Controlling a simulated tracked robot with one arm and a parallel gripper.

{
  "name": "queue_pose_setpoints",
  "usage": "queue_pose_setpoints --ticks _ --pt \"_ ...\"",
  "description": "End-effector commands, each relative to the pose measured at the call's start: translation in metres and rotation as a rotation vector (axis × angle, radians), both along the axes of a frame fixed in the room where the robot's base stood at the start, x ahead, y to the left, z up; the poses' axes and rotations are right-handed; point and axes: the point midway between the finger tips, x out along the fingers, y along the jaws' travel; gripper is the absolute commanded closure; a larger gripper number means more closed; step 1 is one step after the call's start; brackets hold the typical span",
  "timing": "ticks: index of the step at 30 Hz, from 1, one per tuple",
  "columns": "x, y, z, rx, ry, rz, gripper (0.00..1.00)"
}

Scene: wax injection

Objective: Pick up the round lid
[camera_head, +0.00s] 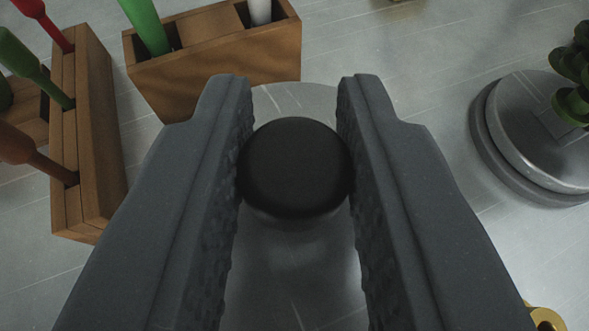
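The round lid (292,268) is a grey, shiny disc below my gripper, with a thick black round knob (294,165) on top. My gripper (296,98) has one finger on each side of the knob. Both ridged inner pads appear to touch the knob's sides, so the gripper looks shut on it. The fingers hide the left and right parts of the lid. I cannot tell whether the lid is resting on something or lifted.
A wooden holder (92,130) with red, green and brown handled tools stands at the left. Another wooden box (215,68) holds green and white items behind the left finger. A round metal piece (520,140) with green parts stands at the right. A gold object (545,319) shows at lower right.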

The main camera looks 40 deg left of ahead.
Motion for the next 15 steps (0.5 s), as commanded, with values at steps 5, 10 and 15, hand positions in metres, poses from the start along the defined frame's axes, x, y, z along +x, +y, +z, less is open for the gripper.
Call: queue_pose_setpoints --ticks 5,10,15 --pt "0.000 0.000 0.000 0.000 0.000 0.000 1.00" --pt "0.000 0.000 0.002 0.000 0.000 0.000 1.00" --pt "0.000 0.001 0.012 0.003 -0.003 0.000 1.00"
